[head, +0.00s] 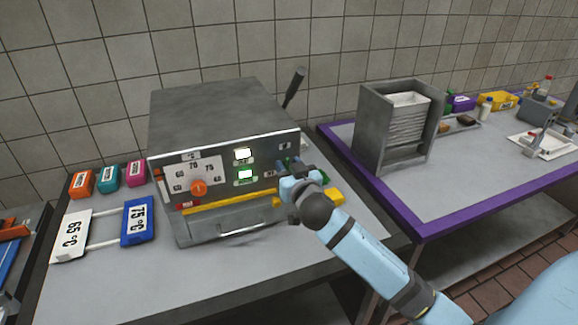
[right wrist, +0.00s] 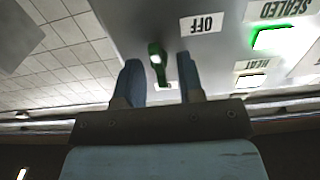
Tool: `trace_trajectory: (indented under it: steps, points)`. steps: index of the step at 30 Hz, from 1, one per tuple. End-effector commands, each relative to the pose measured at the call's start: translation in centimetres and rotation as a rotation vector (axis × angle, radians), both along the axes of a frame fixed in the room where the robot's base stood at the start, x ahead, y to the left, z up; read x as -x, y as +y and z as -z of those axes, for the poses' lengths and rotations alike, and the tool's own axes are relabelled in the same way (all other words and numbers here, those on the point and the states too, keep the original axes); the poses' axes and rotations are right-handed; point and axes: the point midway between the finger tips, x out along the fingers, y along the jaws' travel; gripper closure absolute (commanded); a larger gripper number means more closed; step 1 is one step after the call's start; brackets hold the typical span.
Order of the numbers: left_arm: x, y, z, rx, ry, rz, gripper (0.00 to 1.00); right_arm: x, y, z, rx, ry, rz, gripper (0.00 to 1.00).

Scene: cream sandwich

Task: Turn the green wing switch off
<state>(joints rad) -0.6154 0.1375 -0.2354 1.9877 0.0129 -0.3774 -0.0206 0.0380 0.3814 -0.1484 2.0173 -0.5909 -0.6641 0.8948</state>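The green wing switch (right wrist: 156,62) is on the grey front panel of the machine (head: 215,115). It shows in the right wrist view, which is upside down, with an OFF label (right wrist: 201,23) beside it. My right gripper (head: 290,165) is at the right end of the panel in the head view and covers most of the switch there. In the right wrist view its two blue fingers stand on either side of the switch. The gripper is open, with a visible gap at each side. My left gripper is not in view.
The panel has lit green-framed indicators (head: 245,175), an orange knob (head: 198,187) and a yellow strip (head: 230,201). A dark lever (head: 294,86) rises behind it. Colored blocks and a 75°C plate (head: 138,221) lie left. A tray rack (head: 392,130) stands on the purple-edged table.

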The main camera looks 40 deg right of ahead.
Motion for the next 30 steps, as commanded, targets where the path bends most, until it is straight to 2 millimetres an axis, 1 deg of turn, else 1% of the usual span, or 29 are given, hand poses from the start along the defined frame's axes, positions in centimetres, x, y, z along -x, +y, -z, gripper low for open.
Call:
trace_trajectory:
  steps: [6,7,8,9,11,12,19,23,30]
  points:
    - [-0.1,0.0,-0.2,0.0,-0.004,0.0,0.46,0.0,0.0,0.0,0.0,0.0,0.0,0.65]
    - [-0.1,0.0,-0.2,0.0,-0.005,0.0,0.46,0.0,0.0,0.0,0.0,0.0,0.0,0.67]
    - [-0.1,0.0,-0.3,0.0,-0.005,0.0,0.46,0.0,0.0,0.0,0.0,0.0,0.0,0.74]
    - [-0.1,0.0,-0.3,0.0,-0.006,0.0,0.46,0.0,0.0,0.0,0.0,0.0,0.0,0.83]
    - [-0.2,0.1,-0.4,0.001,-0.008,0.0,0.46,0.0,0.0,0.0,0.0,0.0,0.0,0.97]
    - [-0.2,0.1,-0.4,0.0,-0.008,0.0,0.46,0.0,0.0,0.0,0.0,0.0,0.0,1.0]
    - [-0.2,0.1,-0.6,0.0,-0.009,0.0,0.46,0.0,0.0,0.0,0.01,0.002,0.0,1.0]
    - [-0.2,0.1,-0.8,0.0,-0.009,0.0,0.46,0.0,0.0,-0.1,0.044,0.01,0.0,1.0]
    - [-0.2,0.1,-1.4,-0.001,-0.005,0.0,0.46,0.0,0.1,-0.2,0.185,0.044,0.001,1.0]
